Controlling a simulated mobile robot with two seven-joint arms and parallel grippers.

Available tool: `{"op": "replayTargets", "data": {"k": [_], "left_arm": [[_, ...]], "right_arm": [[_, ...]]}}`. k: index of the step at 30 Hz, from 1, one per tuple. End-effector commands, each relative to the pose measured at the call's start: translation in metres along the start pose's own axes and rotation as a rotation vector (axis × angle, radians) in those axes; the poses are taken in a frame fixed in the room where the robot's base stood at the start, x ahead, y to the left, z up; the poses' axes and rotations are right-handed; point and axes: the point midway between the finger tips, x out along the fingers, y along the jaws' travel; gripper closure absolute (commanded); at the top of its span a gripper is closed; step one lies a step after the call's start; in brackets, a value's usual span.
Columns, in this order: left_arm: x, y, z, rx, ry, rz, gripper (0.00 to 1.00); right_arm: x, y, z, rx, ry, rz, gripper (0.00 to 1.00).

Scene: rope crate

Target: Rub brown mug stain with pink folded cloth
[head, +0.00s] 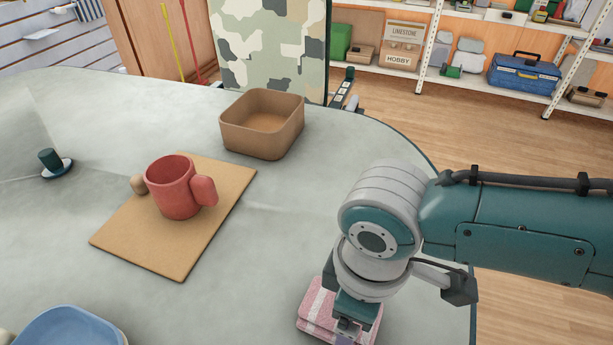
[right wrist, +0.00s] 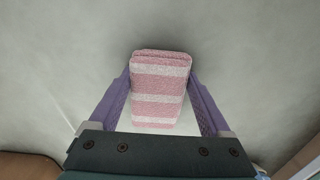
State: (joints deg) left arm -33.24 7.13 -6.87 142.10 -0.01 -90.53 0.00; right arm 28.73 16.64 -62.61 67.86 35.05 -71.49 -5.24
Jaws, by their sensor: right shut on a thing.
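The pink folded cloth (head: 318,308) with white stripes is at the table's near right side, partly hidden by my right gripper (head: 347,325). In the right wrist view the cloth (right wrist: 160,95) sits between the two purple fingers of the gripper (right wrist: 160,78), which is shut on it. I cannot tell whether the cloth touches the table. A red mug (head: 172,187) stands upright on a tan board (head: 130,245), left of the gripper. I cannot make out a brown stain on the board or table. My left gripper is not in view.
A brown open box (head: 262,135) stands behind the board on the grey table (head: 285,225). A small beige lump (head: 138,184) is beside the mug. A dark cylinder (head: 48,158) stands on a blue saucer at left. A blue dish (head: 70,328) is at near left. The table between board and gripper is clear.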

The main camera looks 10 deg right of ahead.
Motion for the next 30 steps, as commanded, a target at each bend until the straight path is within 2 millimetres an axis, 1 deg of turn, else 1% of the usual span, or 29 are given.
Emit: {"op": "replayTargets", "data": {"k": [1, 11, 16, 23, 30], "left_arm": [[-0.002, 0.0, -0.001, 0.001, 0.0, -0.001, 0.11], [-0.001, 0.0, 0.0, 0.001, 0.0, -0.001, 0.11], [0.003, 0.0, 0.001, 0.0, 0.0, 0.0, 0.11], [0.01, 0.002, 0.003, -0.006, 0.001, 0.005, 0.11], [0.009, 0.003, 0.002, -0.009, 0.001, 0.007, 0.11]], "right_arm": [[0.001, 0.0, 0.005, 0.002, -0.008, -0.002, 0.79], [0.002, 0.001, 0.004, 0.002, -0.007, 0.001, 0.79], [0.002, 0.001, -0.003, 0.002, -0.005, 0.003, 0.79], [0.0, 0.0, -0.02, 0.001, -0.001, 0.003, 0.79], [-0.002, 0.0, -0.021, 0.001, -0.002, 0.003, 0.79]]}}
